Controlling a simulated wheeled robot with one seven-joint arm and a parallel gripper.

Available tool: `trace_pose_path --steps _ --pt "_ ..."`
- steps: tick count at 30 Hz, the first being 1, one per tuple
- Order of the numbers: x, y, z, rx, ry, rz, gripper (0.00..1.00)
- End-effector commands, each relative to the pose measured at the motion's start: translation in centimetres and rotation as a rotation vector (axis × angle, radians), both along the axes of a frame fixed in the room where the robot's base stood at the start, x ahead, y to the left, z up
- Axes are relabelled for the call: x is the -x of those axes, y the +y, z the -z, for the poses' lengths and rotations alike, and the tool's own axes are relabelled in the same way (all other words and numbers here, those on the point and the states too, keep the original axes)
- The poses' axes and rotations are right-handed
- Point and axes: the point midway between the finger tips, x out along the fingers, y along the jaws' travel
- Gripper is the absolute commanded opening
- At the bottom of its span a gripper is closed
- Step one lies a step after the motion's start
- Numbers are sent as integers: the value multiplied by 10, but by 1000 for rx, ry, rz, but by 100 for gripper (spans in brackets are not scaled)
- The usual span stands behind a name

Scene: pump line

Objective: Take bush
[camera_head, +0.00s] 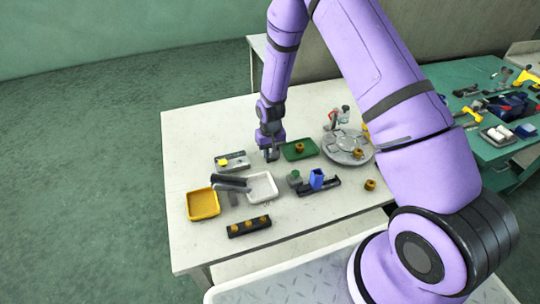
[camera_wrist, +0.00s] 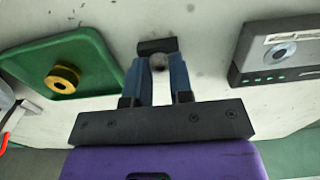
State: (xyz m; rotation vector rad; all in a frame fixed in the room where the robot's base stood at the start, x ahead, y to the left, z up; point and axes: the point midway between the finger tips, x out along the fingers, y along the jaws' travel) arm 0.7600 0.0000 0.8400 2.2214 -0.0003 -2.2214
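My gripper (camera_wrist: 160,62) points down at the table left of the green tray; it shows in the head view (camera_head: 270,154). A small grey rounded piece (camera_wrist: 158,63) shows between its fingertips, with a dark block (camera_wrist: 157,46) just beyond. I cannot tell whether the fingers press on the grey piece. A brass-coloured flanged bush (camera_wrist: 62,78) lies in the green tray (camera_wrist: 95,55), apart from the fingers.
A grey device (camera_head: 232,161) stands left of my gripper. A white tray (camera_head: 274,187), a yellow tray (camera_head: 202,216) and a blue part on a black base (camera_head: 317,179) lie in front. A green bench (camera_head: 490,153) with tools is at right. The table's left edge area is bare.

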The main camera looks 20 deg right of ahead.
Motion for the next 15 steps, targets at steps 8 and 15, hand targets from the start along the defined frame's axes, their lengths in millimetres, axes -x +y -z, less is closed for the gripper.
trace_pose_path --steps 8,15 --pt "0 0 0 0 0 0 1" --pt "0 0 0 0 0 0 1"
